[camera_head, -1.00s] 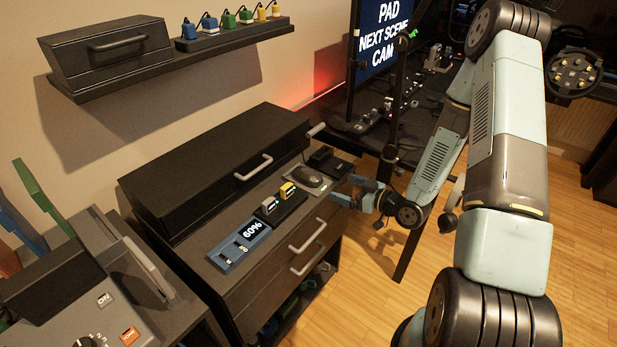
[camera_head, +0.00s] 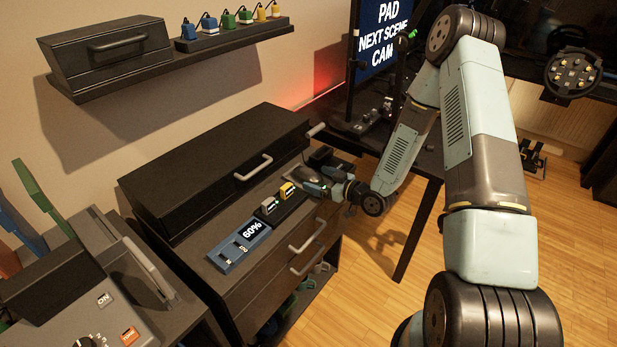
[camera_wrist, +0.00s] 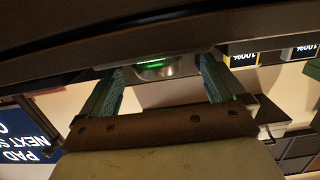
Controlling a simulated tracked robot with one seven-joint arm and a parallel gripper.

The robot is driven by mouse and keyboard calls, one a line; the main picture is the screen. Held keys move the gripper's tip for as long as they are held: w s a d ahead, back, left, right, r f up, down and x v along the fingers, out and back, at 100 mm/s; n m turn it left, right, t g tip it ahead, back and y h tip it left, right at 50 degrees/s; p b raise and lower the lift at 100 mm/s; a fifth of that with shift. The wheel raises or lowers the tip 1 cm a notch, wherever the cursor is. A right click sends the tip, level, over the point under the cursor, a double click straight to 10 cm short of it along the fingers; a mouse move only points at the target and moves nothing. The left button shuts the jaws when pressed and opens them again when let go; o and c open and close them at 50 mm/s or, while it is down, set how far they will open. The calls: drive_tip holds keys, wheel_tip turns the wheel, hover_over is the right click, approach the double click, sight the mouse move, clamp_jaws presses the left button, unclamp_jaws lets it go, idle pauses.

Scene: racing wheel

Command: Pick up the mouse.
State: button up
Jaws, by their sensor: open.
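The mouse (camera_wrist: 155,69) shows in the wrist view as a grey rounded shape with a green light. It lies between the two teal finger pads of my gripper (camera_head: 312,183), which is open. I cannot tell whether either finger touches it. In the head view my gripper is over the mouse's place on top of the dark cabinet and hides most of it.
On the cabinet top, two small blocks with displays (camera_head: 287,190) stand just left of my gripper, and a blue panel reading 60% (camera_head: 240,246) lies nearer. A long black handled box (camera_head: 215,170) runs along the back. A screen (camera_head: 383,40) stands beyond.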

sight(311, 176)
drive_tip(key=x, duration=0.3)
drive_tip(key=shift+w+a, duration=0.3)
drive_tip(key=c, duration=1.1)
drive_tip(key=shift+r, duration=0.1)
drive_tip(key=shift+c, duration=0.2)
